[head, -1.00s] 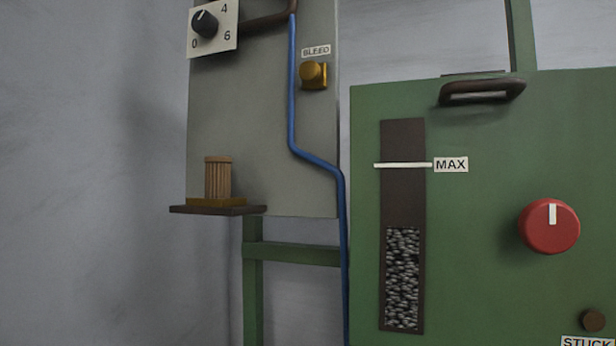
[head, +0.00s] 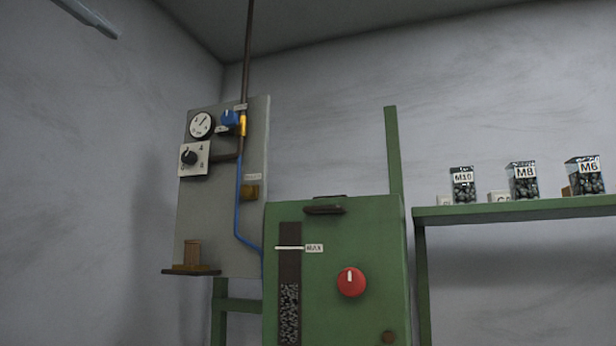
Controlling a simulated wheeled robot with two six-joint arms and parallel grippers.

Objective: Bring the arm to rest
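No arm and no gripper of mine shows in the head view. The green machine cabinet (head: 350,235) stands in the middle, with a red knob (head: 351,282) whose white mark points up. Its dark level window (head: 290,237) has grey pieces in the lower part, below the white MAX line (head: 289,248). Left of it, a grey panel (head: 215,220) carries a round gauge (head: 201,124), a black dial (head: 188,157), a blue valve handle (head: 229,118) and a brass bleed knob (head: 249,192).
A ribbed brown cylinder (head: 192,253) stands on a small dark shelf (head: 190,272) on the panel. On the right, a green shelf (head: 520,209) bears labelled bins, M10 (head: 463,186), M8 (head: 523,181) and M6 (head: 584,177). A blue pipe (head: 239,205) runs down the panel.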

